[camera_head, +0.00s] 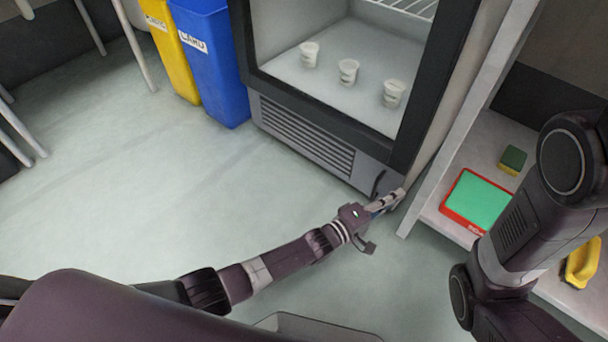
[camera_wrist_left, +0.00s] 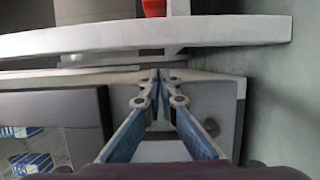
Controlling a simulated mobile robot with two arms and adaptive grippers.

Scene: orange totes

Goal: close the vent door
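The vent door (camera_head: 305,135) is the grey slatted panel low on the front of the upright glass-fronted cooler (camera_head: 400,140). It looks nearly flush with the cooler; I cannot tell whether it stands slightly ajar. A dark curved piece (camera_head: 379,184) shows at the panel's right end. My left gripper (camera_head: 396,198) is low at the cooler's bottom right corner, beside that piece. In the left wrist view, the left gripper's (camera_wrist_left: 157,76) fingertips meet with nothing clear between them, close to a grey surface. Whether they touch it is unclear. My right gripper is out of view.
Blue (camera_head: 212,60) and yellow (camera_head: 172,45) bins stand left of the cooler. White cups (camera_head: 348,72) stand inside it. At the right, a shelf (camera_head: 428,205) holds a red-rimmed green board (camera_head: 480,198) and a sponge (camera_head: 513,160).

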